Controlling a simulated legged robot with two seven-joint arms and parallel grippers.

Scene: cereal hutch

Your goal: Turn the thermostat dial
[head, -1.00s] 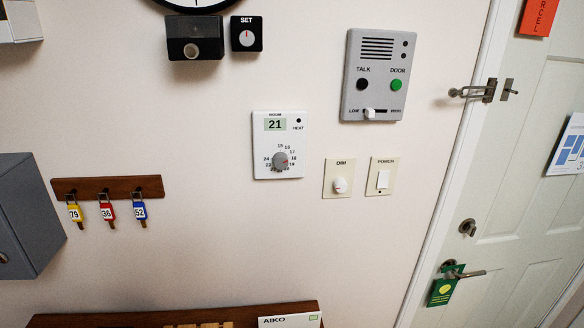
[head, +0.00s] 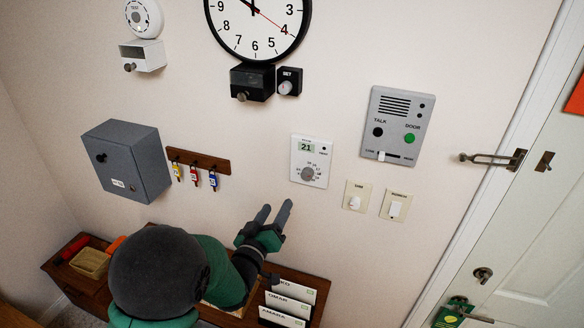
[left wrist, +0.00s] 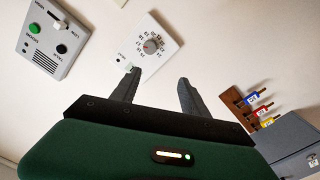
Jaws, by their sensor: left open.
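The white thermostat (head: 310,162) is on the wall, with a display reading 21 and a grey round dial (head: 307,174) ringed by numbers. In the left wrist view the thermostat (left wrist: 165,60) appears beyond the fingertips, with its dial (left wrist: 151,46) in plain sight. My left gripper (head: 274,212) is open and empty, below and to the left of the thermostat, apart from it. Its two fingers (left wrist: 156,84) also show in the left wrist view. My right gripper is not in view.
Beside the thermostat are an intercom panel (head: 394,135), a dimmer (head: 356,196) and a porch switch (head: 396,206). A key rack (head: 199,159) and a grey box (head: 128,160) are to the left. Below is a wooden shelf (head: 272,270) with labelled cards (head: 288,300).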

